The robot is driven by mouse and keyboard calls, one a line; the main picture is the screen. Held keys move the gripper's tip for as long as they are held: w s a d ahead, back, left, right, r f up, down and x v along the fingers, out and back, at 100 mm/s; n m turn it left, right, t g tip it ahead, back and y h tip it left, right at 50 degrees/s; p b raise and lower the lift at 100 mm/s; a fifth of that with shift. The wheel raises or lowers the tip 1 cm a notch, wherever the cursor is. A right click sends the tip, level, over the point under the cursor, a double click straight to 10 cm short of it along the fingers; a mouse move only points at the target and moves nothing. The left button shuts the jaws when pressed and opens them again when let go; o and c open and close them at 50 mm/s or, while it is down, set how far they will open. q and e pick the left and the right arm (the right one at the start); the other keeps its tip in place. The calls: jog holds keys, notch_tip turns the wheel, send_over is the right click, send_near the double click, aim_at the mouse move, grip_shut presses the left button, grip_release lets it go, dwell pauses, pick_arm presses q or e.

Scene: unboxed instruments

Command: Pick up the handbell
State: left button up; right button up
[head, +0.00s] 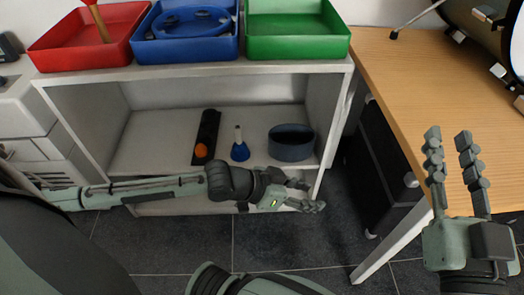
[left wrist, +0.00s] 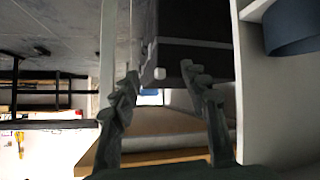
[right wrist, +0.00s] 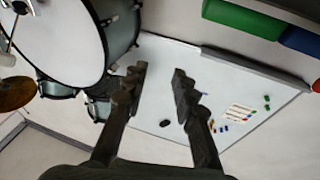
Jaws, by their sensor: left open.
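The handbell (head: 240,150) has a blue bell and a pale upright handle. It stands on the lower shelf, between a black strip with an orange ball and a dark blue-grey round container. My left gripper (head: 314,195) is open and empty, in front of the shelf's right end, to the right of and nearer than the handbell. Its spread fingers show in the left wrist view (left wrist: 160,80), where I do not see the handbell. My right gripper (head: 448,134) is open and empty by the wooden table, far right of the handbell; its fingers stand apart in the right wrist view (right wrist: 160,72).
The shelf unit (head: 200,70) carries red (head: 60,55), blue (head: 185,55) and green (head: 295,48) trays on top. The round container (head: 291,150) stands right of the handbell, the black strip (head: 207,130) left. A wooden table (head: 400,80) is at right, with a black drawer unit below.

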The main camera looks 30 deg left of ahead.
aim_at(236, 132)
pick_arm(q)
jog(key=w+a+f+n+g+y, duration=0.1)
jog(key=a+f+n+g+y, duration=0.15)
jog(key=a, duration=1.25)
jog(key=w+a+f+n+g+y, duration=0.1)
jog(key=a+f+n+y, duration=0.2)
jog(key=a, duration=1.2)
jog(key=shift+m+y, duration=0.65)
jog(key=shift+y, duration=0.1)
jog(key=w+b, duration=0.1)
jog(key=w, duration=0.3)
jog(key=w+d, duration=0.1)
jog(key=w, duration=0.2)
jog(key=w+b, duration=0.1)
jog(key=w, duration=0.3)
jog(key=shift+w+d+f+b, duration=0.3)
jog(key=shift+d+f, duration=0.1)
jog(key=shift+f, duration=0.1)
pick_arm(e)
notch_tip(236, 132, up, 6)
jog(key=s+t+y, duration=0.1)
jog(key=s+t, duration=0.1)
jog(key=t, duration=0.2)
jog(key=shift+s+d+r+t, duration=0.15)
jog(key=shift+s+d+t, duration=0.1)
jog(key=shift+t, duration=0.05)
pick_arm(q)
jog(key=shift+c, duration=0.6)
grip_shut()
